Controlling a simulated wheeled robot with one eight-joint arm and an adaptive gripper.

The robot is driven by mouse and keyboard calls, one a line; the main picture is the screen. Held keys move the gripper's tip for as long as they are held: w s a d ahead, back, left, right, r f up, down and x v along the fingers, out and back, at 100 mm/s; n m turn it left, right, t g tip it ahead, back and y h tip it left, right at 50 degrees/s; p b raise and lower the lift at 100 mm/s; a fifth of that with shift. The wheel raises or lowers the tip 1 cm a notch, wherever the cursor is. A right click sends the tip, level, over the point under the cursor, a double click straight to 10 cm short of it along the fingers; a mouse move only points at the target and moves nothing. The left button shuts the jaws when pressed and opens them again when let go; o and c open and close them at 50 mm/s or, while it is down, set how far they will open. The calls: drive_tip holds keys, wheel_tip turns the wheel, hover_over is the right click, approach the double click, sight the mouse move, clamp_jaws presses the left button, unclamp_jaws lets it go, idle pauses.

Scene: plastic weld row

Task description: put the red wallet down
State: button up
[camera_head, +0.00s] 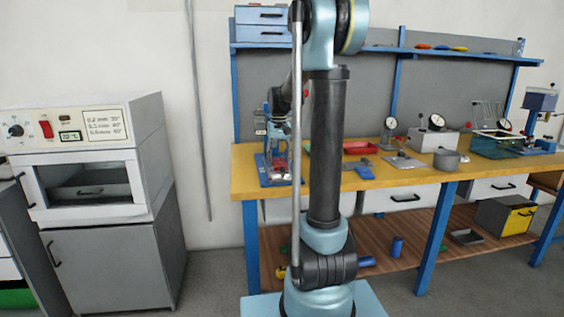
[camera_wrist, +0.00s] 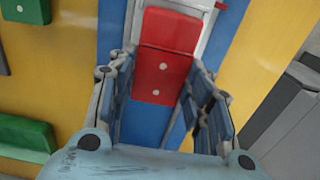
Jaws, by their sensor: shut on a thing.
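The red wallet (camera_wrist: 167,60) is between the fingers of my gripper (camera_wrist: 163,78) in the wrist view. It is a red folded piece with pale dots. My gripper is shut on it. Behind it lies a blue surface (camera_wrist: 145,125) on the yellow bench, with a pale metal part near the wallet's top. I cannot tell whether the wallet touches the blue surface. In the head view, a red patch (camera_head: 279,167) shows above a blue plate (camera_head: 264,181) at the bench's left end; my arm partly covers this area.
The yellow workbench (camera_head: 430,177) carries a red tray (camera_head: 359,148), a grey pot (camera_head: 446,160) and dial gauges. Green pieces (camera_wrist: 25,138) lie left in the wrist view. A grey oven (camera_head: 90,150) stands left of the bench, with a floor gap between.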

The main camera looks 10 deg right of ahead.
sight(279, 161)
drive_tip(key=shift+f, duration=0.2)
drive_tip(key=shift+f, duration=0.5)
drive_tip(key=o, duration=1.1)
drive_tip(key=shift+c, duration=0.2)
drive_tip(key=shift+r, duration=0.1)
wheel_tip(279, 161, up, 13)
drive_tip(key=s+f+t, duration=0.1)
drive_tip(key=s+f, duration=0.3)
drive_tip(key=s, duration=0.6)
drive_tip(key=s+f, duration=0.4)
drive_tip(key=s, duration=0.6)
drive_tip(key=s+d+f+t, duration=0.1)
drive_tip(key=s+f, duration=1.4)
drive_tip(key=shift+d, duration=0.25)
drive_tip(key=shift+w+f, duration=0.1)
